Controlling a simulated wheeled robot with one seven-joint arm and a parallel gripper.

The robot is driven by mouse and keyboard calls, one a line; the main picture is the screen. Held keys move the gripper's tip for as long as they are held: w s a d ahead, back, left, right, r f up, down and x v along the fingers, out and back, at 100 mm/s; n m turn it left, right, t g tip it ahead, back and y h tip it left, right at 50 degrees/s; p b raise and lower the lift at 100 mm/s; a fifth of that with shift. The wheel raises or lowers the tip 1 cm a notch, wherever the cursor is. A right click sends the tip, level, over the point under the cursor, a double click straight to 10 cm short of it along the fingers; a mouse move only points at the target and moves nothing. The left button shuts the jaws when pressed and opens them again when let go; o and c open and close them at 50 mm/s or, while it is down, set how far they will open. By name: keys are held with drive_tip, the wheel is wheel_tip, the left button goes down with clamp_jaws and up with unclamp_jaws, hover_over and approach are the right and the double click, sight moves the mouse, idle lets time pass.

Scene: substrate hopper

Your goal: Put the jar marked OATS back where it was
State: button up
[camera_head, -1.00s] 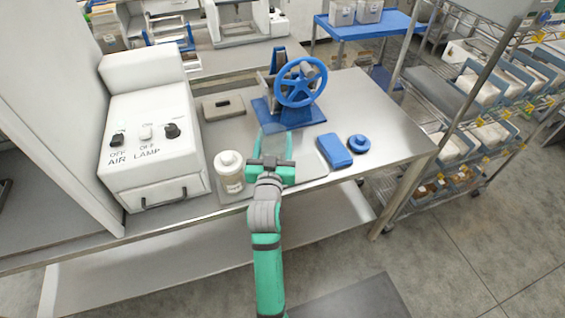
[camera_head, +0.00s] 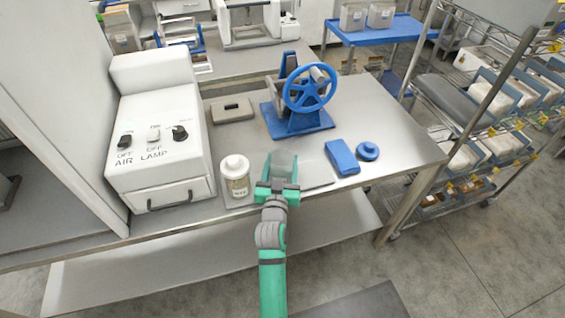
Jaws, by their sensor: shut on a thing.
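A jar with a white lid and pale grainy contents (camera_head: 236,183) stands upright at the front of the steel bench, right of the white box. It has a small label, too small to read for certain. My gripper (camera_head: 278,186) is just right of the jar, apart from it. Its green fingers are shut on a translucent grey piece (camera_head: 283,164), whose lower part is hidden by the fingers. I cannot tell exactly what this piece is.
The white box (camera_head: 155,140) with AIR and LAMP controls fills the bench's left. A blue handwheel device (camera_head: 297,120) stands behind my gripper. A blue block (camera_head: 341,157) and a round blue piece (camera_head: 367,151) lie to the right. A grey block (camera_head: 231,110) lies behind the jar.

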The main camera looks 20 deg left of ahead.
drive_tip(key=o, duration=1.4)
drive_tip(key=shift+f, duration=0.1)
drive_tip(key=s+d+f+h, duration=0.1)
drive_tip(key=s+d, duration=0.5)
drive_tip(key=s, duration=0.9)
drive_tip(key=s+d+f+m+g+h, duration=0.1)
drive_tip(key=s+d, duration=0.5)
drive_tip(key=s, duration=0.9)
drive_tip(key=s+d+f+m+g+h, duration=0.1)
drive_tip(key=s+d+f, duration=0.2)
drive_tip(key=s, duration=1.2)
drive_tip(key=shift+s+d+f+h, duration=0.1)
drive_tip(key=shift+s+d+h, duration=0.1)
drive_tip(key=shift+d, duration=0.75)
drive_tip(key=shift+s+d+h, duration=0.2)
drive_tip(key=shift+d, duration=0.7)
